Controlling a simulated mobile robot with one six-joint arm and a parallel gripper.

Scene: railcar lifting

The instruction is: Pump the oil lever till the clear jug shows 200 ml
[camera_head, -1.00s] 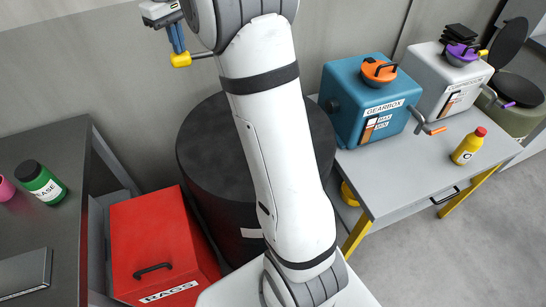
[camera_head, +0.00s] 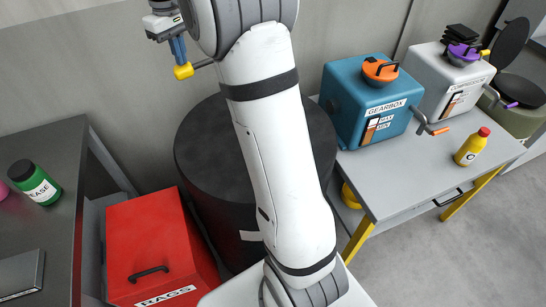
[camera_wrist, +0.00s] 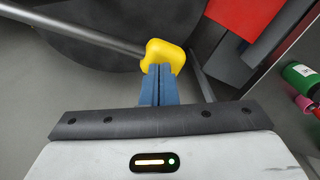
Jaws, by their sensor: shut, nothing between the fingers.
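The lever shows as a grey metal rod with a yellow knob (camera_head: 183,72) at the upper left of the head view, behind my arm. In the wrist view the knob (camera_wrist: 163,55) sits right at my fingertips, and its rod runs off to the upper left. My gripper (camera_head: 180,62) has its blue fingers shut, with nothing between them. The fingertips (camera_wrist: 160,70) are above the knob in the head view and appear to touch it. The dark drum (camera_head: 200,155) stands below, partly hidden by my arm. The clear jug is not in view.
A red rags box (camera_head: 155,235) stands left of the drum. A dark bench (camera_head: 60,145) holds a green bottle (camera_head: 36,185). At right, a grey table (camera_head: 400,170) carries a blue gearbox (camera_head: 350,90), a light grey box (camera_head: 440,75) and a yellow bottle (camera_head: 470,148).

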